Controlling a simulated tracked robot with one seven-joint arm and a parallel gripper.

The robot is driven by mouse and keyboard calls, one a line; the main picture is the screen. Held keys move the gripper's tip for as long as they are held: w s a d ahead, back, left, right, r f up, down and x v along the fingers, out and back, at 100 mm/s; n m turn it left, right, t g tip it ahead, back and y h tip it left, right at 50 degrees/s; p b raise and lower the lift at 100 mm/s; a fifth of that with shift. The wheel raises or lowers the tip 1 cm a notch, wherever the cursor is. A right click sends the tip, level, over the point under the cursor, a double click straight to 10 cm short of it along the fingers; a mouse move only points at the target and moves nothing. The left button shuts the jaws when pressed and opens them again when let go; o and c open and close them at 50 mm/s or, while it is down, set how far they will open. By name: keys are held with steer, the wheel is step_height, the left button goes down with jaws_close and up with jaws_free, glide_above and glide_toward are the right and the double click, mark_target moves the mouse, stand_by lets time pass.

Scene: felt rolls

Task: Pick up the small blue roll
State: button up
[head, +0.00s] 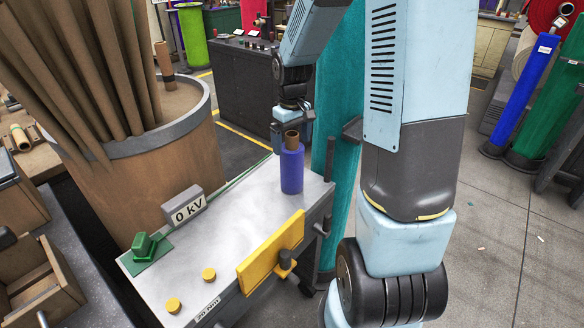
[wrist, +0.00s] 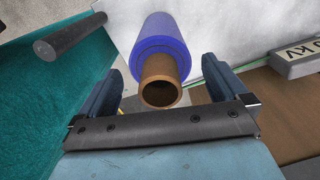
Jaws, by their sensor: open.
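The small blue roll (head: 292,171) stands upright on the pale tabletop (head: 240,222), near its far right corner. Its brown cardboard core (head: 292,139) sticks out at the top. In the wrist view the blue roll (wrist: 163,46) lies straight ahead, with the open end of its core (wrist: 160,92) toward me. My gripper (wrist: 160,92) is open, with one dark finger on each side of the core and no visible contact. In the head view my gripper (head: 292,122) is just above and behind the roll, partly hidden by the core.
A large teal roll (head: 338,130) stands close to the right of the table. A "0 kV" sign (head: 184,206), a green block (head: 147,246), yellow knobs (head: 173,305) and a yellow plate (head: 271,253) are on the table. A large brown drum (head: 160,180) stands at left.

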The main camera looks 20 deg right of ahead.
steer(key=shift+f, duration=0.9)
steer(key=c, duration=1.2)
